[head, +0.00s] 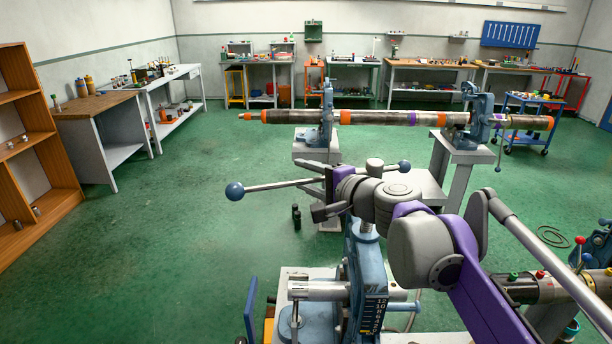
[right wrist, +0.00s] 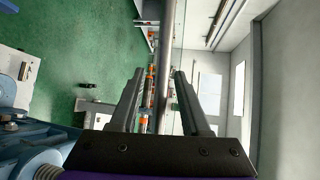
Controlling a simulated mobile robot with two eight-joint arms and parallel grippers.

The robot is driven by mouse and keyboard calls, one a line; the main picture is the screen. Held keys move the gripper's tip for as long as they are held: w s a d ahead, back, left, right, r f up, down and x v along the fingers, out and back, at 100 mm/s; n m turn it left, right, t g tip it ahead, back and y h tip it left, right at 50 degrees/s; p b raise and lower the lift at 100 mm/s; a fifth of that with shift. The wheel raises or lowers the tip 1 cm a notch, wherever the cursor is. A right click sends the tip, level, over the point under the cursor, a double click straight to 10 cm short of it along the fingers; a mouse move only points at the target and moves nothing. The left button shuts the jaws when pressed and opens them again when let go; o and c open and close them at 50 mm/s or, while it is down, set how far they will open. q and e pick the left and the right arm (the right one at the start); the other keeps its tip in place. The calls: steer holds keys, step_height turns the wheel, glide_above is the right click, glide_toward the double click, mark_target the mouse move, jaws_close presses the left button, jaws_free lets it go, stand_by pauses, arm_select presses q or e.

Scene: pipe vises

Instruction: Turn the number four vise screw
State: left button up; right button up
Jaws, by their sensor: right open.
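A blue vise (head: 368,265) with a number scale stands in the near foreground; I cannot read which number it bears. Its screw has a steel handle bar with a dark blue ball (head: 235,191) at the left end and another ball (head: 404,166) at the right. My right gripper (head: 317,189) is open at the bar's left half, fingers pointing left along it. In the right wrist view the steel bar (right wrist: 170,60) runs between the two spread fingers (right wrist: 160,76). Contact cannot be told. My right wrist partly hides the screw top. My left gripper is not in view.
Two blue vises (head: 326,115) (head: 481,112) on stands hold a long banded pipe (head: 380,118) farther back. A wooden shelf (head: 35,150) stands at left; workbenches line the walls. A blue cart (head: 527,120) stands at back right. The green floor (head: 170,220) at left is clear.

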jaws_close()
stand_by(1.4)
